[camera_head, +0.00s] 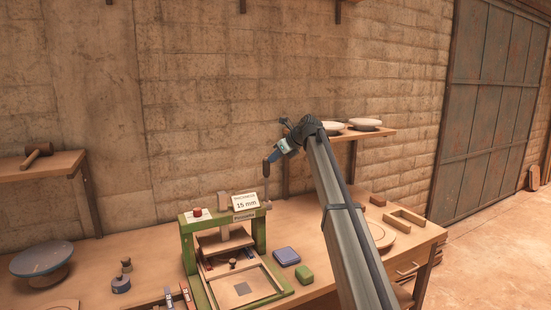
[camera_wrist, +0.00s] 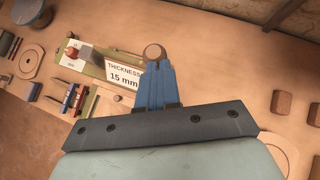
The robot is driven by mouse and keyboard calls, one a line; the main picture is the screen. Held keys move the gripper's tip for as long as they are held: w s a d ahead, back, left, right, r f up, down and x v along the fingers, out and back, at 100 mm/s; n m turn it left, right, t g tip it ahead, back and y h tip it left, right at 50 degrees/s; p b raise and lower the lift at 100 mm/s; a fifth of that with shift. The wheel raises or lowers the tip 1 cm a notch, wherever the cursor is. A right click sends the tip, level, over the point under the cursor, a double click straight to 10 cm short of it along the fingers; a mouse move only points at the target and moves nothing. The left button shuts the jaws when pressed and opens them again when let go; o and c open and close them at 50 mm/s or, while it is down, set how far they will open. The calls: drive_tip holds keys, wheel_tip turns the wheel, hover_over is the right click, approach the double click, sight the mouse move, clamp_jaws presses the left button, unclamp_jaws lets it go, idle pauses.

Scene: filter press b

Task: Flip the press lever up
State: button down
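The green-framed press (camera_head: 259,232) stands on the workbench, with a sign reading "Thickness 15 mm" on top. Its lever (camera_head: 266,170) rises nearly upright at the right side, a thin rod with a dark grip at its upper end. My gripper (camera_head: 271,157) is at the lever's top, reaching from the right. In the wrist view, my gripper's blue fingers (camera_wrist: 153,68) lie side by side with no clear gap. The lever's round brown end (camera_wrist: 153,52) shows just beyond the fingertips, touching or very close. I cannot see the lever between the fingers.
A stamp-like tool (camera_head: 121,284) and a round turntable (camera_head: 42,260) are at left. A wall shelf (camera_head: 362,135) with bowls is behind my arm. The wall above the press is clear.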

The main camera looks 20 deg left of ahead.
drive_tip(key=shift+a, duration=0.15)
drive_tip(key=d+f+v, duration=0.1)
drive_tip(key=v, duration=1.2)
drive_tip(key=shift+d+f, duration=0.15)
drive_tip(key=shift+d, duration=0.15)
